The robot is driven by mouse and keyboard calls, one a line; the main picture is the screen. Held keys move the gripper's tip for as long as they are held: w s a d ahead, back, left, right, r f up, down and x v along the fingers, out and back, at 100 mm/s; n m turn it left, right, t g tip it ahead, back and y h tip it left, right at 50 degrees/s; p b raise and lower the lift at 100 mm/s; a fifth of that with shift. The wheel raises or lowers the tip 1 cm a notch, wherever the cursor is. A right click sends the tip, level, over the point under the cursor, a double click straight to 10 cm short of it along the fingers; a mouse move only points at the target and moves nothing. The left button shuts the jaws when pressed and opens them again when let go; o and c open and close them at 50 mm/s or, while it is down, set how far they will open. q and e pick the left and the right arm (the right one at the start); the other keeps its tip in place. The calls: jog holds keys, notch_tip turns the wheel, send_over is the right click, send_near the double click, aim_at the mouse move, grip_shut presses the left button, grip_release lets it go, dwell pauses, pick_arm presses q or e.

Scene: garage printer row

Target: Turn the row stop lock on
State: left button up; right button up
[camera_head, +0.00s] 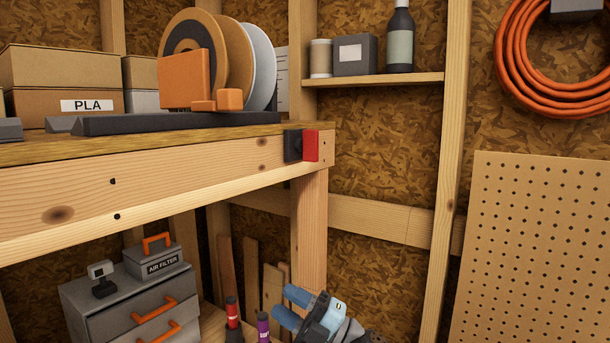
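A small black and red block (301,146), which looks like the row stop lock, is mounted on the front edge of the wooden bench near its right corner. Its black part is on the left and its red part on the right. No marking on it can be read, so I cannot tell whether it is on or off. My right gripper (291,306) is low in the picture, below the bench corner and well apart from the block. Its two blue fingers point left with a gap between them, and nothing shows between them. My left gripper is out of view.
The bench (160,190) carries filament spools (240,62) and cardboard boxes (60,68). Below stand a grey drawer unit (130,308) and red and purple bottles (232,312). A pegboard (540,240) is at right. The space before the bench corner looks clear.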

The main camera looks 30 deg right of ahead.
aim_at(318, 132)
notch_tip(318, 132, up, 17)
jog(key=s+d+n+g+y+b, duration=0.1)
jog(key=s+d+n+g+b, duration=0.2)
jog(key=n+g, duration=0.85)
jog(key=s+d+r+n+t+h+b, duration=0.5)
jog(key=d+r+t+h, duration=0.45)
jog(key=r, duration=0.45)
jog(key=shift+m+t, duration=0.25)
jog(key=shift+t, duration=0.15)
jog(key=p+x, duration=0.1)
jog(key=x, duration=0.3)
jog(key=p+x, duration=0.2)
jog(key=x, duration=0.2)
jog(key=p+x, duration=0.1)
jog(key=x, duration=0.4)
jog(key=shift+w+f, duration=0.1)
jog(key=shift+f, duration=0.15)
grip_shut()
